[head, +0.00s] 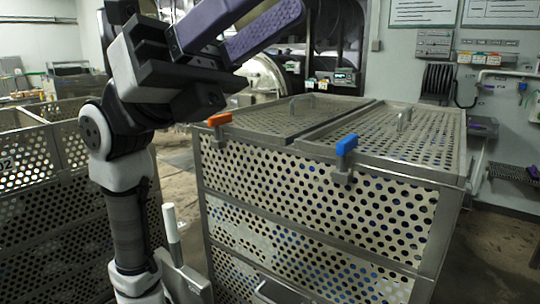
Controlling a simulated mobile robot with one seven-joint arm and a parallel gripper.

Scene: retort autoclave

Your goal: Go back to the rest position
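My gripper (272,6) is raised at the top of the head view, left of centre. Its two purple fingers point up and to the right. The tip of the far finger is cut off by the top edge. The gripper appears above and in front of a perforated metal basket (310,190) with a closed two-part lid (385,135).
An orange latch (219,119) and a blue latch (346,145) sit on the basket's front rim. Another perforated basket (30,160) stands at left, behind my arm. A round metal vessel (265,75) is behind. Open floor (495,245) shows at right.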

